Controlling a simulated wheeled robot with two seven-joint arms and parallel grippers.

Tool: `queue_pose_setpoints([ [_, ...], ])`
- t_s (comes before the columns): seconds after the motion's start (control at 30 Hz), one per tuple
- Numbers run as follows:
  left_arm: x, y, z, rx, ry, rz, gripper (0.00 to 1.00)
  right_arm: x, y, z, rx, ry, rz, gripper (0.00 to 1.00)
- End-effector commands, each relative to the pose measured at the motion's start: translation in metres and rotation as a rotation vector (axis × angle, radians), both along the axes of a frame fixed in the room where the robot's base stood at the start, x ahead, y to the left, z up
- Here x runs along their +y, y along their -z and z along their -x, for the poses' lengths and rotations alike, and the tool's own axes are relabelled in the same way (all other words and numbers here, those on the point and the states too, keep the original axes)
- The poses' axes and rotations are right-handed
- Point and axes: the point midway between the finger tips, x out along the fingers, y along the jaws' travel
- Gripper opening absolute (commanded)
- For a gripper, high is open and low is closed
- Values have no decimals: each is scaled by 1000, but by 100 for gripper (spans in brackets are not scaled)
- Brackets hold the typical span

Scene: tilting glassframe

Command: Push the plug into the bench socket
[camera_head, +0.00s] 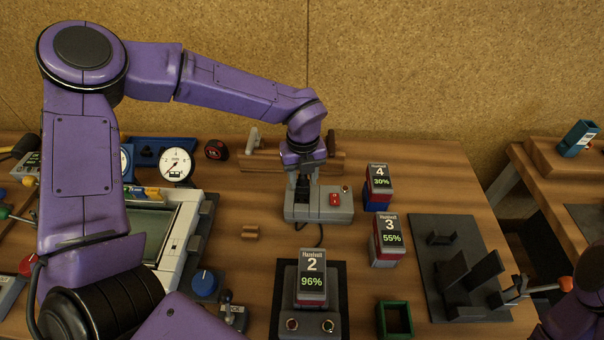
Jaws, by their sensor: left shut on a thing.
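The bench socket is a grey box (332,214) with a red switch, at the middle of the bench. My left gripper (302,183) points down over the left part of this box and is shut on a dark thing that looks like the plug. The fingers hide most of the plug, so I cannot tell how deep it sits in the socket. A black cable (321,237) curves down in front of the box. My right arm (575,312) shows at the lower right edge; its fingers are not clear.
Battery blocks marked 4 (379,187) and 3 (388,241) stand to the right of the socket. Block 2 (311,279) sits in a dock in front. A dark fixture plate (437,288) lies at the right. A gauge (176,166) and a wooden rail (260,161) are behind.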

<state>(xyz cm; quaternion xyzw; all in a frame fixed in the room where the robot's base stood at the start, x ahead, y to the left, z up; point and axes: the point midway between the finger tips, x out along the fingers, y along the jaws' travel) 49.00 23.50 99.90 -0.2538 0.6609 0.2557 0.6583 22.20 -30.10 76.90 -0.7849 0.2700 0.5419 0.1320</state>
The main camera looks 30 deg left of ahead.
Motion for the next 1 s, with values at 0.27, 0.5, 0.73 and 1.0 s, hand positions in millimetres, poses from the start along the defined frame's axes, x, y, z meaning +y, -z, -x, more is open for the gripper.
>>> queue_pose_setpoints([
  [0.27,0,16,0,-2,1,1,16,0,13,1,1,0,0,43],
  [0.5,0,16,0,-2,0,1,16,0,12,0,1,0,-1,43],
  [0.73,0,15,0,-1,5,1,16,0,11,0,1,0,-1,43],
  [1.0,0,16,0,-1,13,1,16,0,11,0,1,0,-1,43],
])
